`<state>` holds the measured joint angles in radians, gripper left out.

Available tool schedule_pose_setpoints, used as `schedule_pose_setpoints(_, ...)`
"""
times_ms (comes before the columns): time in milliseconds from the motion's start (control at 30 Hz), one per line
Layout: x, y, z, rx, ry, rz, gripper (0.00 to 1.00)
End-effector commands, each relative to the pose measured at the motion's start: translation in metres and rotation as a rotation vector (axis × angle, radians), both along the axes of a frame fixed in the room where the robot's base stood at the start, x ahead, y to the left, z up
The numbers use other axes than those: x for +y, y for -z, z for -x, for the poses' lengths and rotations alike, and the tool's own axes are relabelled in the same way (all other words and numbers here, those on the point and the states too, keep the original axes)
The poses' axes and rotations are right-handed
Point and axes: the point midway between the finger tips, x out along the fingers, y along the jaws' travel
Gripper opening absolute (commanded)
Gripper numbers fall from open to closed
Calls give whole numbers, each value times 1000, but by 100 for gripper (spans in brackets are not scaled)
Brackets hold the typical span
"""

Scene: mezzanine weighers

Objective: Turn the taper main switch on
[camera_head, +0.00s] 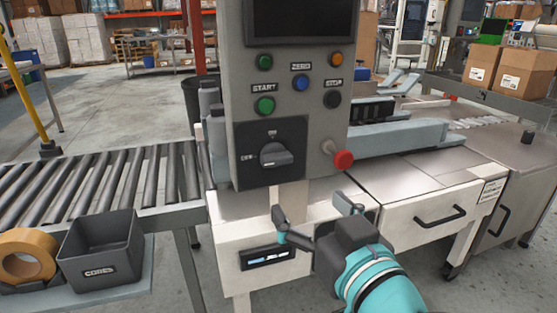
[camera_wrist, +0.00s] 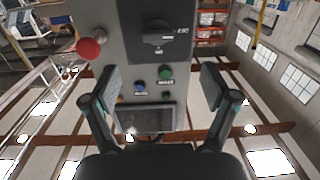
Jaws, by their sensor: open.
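The main switch (camera_head: 275,154) is a dark grey rotary knob on a black plate, low on the front of the grey control panel (camera_head: 225,70). Its grip bar lies roughly level. Small white labels sit at the plate's left and top, too small to read surely. My gripper (camera_head: 310,208) is below and slightly right of the switch, its two fingers spread and empty, apart from the knob. In the wrist view, the switch (camera_wrist: 158,36) appears upside down beyond the open fingers (camera_wrist: 161,82), roughly centred between them. Nothing covers the knob.
A red mushroom button (camera_head: 343,160) sticks out right of the switch. A roller conveyor (camera_head: 100,185) and a grey bin (camera_head: 102,248) stand left, a steel-topped cabinet (camera_head: 420,180) right.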

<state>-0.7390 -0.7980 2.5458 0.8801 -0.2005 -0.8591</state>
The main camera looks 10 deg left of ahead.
Motion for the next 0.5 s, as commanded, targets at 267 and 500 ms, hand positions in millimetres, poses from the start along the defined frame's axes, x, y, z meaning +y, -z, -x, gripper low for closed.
schedule_pose_setpoints(267,0,-9,2,-43,35,-23,85)
schedule_pose_setpoints(500,8,-9,-12,-43,38,-20,85)
